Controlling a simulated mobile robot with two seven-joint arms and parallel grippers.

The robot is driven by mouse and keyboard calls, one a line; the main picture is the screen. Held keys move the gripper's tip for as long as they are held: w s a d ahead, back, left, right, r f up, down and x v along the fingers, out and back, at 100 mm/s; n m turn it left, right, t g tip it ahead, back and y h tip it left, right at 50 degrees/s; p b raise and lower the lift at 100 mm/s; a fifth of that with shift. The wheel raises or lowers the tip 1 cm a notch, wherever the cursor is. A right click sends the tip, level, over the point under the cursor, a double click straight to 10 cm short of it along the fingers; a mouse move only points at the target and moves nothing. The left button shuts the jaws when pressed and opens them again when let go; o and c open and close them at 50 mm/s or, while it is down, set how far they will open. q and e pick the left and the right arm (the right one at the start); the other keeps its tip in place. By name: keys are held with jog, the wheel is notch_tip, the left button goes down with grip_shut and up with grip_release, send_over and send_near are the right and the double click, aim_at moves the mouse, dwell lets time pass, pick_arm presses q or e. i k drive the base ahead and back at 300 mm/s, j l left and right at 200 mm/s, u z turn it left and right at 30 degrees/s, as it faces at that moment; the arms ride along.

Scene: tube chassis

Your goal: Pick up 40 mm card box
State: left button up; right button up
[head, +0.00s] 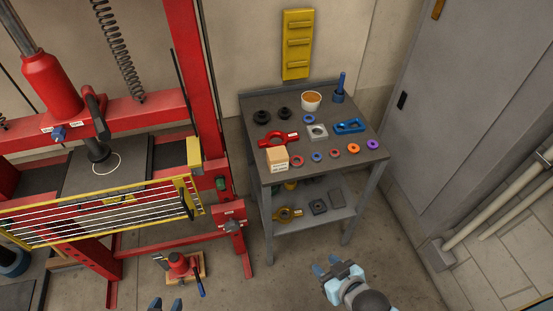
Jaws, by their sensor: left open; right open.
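The card box (277,159), a small tan cube with a pale label on its front, sits at the front left corner of the grey table's top. My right gripper (326,265) is open and empty, in front of the table and lower right of the box, well apart from it. My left gripper (166,304) is open at the bottom edge of the view, left of and far from the box; only its fingertips show.
The grey table (338,172) also carries a red tool (279,139) just behind the box, several coloured rings, a cup (311,101) and a blue part (349,126). A red press frame (190,60) stands left. A red jack (180,265) stands on the floor.

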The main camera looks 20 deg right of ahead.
aim_at(278, 159)
jog(key=u, duration=0.35)
jog(key=i+l+u, duration=0.1)
jog(key=l+u, duration=0.85)
jog(key=j, duration=0.1)
